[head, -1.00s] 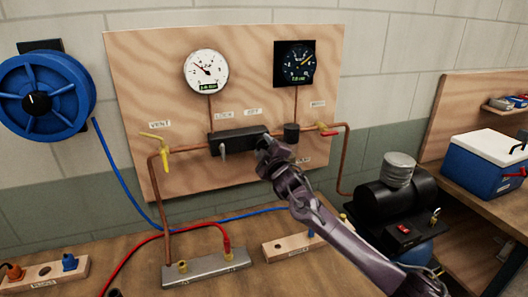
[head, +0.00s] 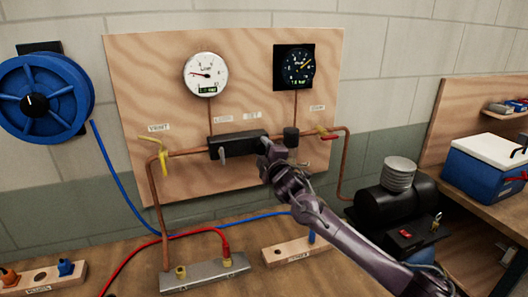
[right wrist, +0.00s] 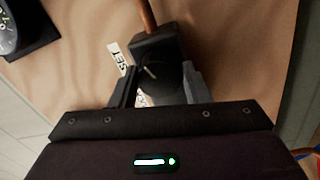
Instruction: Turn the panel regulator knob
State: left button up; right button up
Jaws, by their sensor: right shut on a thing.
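The black regulator block (head: 225,148) is mounted on the plywood panel (head: 150,70), with copper pipes on both sides. My right gripper (head: 266,154) is at the block's right end, and it hides the knob in the head view. In the right wrist view the dark round knob (right wrist: 160,78) with a pale mark sits between the two fingers, beside the SET label (right wrist: 120,59). The gripper is shut on the knob. A white dial gauge (head: 205,73) and a black dial gauge (head: 297,66) are above the block. My left gripper is not in view.
A black compressor (head: 395,208) stands at the right. A blue hose reel (head: 45,98) hangs at the left. Hoses and a metal manifold (head: 205,273) lie on the bench.

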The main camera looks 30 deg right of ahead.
jog(key=o, duration=1)
jog(key=shift+a, duration=0.1)
jog(key=shift+c, duration=0.2)
jog(key=shift+s+f, duration=0.15)
jog(key=shift+s, duration=0.1)
jog(key=b+v, duration=0.2)
jog(key=v, duration=0.5)
jog(key=shift+s+b, duration=0.2)
jog(key=shift+b, duration=0.2)
jog(key=shift+a, duration=0.1)
